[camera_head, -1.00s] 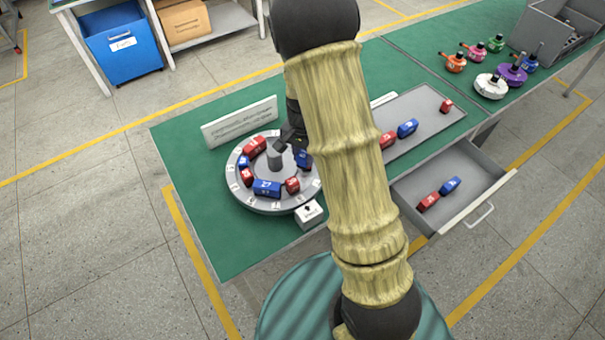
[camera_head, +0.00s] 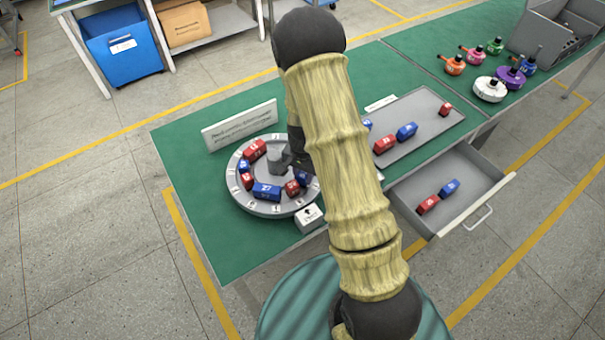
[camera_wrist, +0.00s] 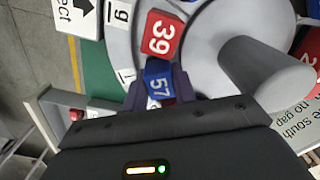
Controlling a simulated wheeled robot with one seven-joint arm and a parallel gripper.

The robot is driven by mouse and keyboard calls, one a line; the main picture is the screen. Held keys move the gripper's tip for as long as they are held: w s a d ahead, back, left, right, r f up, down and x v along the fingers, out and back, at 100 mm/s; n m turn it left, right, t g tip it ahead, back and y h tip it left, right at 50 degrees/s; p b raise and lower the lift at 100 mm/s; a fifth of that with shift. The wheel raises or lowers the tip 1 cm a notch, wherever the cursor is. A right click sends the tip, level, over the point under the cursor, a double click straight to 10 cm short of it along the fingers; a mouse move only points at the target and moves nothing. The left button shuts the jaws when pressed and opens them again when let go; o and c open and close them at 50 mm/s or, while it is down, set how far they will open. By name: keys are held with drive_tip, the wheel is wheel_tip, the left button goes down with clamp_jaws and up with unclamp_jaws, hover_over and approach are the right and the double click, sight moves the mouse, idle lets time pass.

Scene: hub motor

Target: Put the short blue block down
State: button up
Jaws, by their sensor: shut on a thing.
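My gripper (camera_wrist: 158,90) is shut on the short blue block (camera_wrist: 158,78), marked 57, with a dark finger on each side. The block also shows in the head view (camera_head: 302,177), at the right side of the round grey turntable (camera_head: 272,208), partly hidden by my arm. It sits over the ring, beside the red block marked 39 (camera_wrist: 160,37); a narrow gap or light contact between them cannot be told apart. Whether its underside touches the ring is hidden.
The grey centre post (camera_wrist: 262,70) stands close to my gripper. Several red and blue blocks, including a long blue one (camera_head: 266,192), lie on the ring. A white sign (camera_head: 240,124) stands behind. The grey tray (camera_head: 425,122) and open drawer (camera_head: 455,190) are at right.

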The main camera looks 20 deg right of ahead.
sight(303, 174)
drive_tip(key=shift+f, duration=0.1)
drive_tip(key=o, duration=1.1)
drive_tip(key=shift+c, duration=0.2)
drive_tip(key=shift+w+r, duration=0.15)
drive_tip(key=shift+r, duration=0.35)
wheel_tip(303, 174, up, 11)
drive_tip(key=shift+s+r+b, duration=0.2)
drive_tip(key=shift+b, duration=0.15)
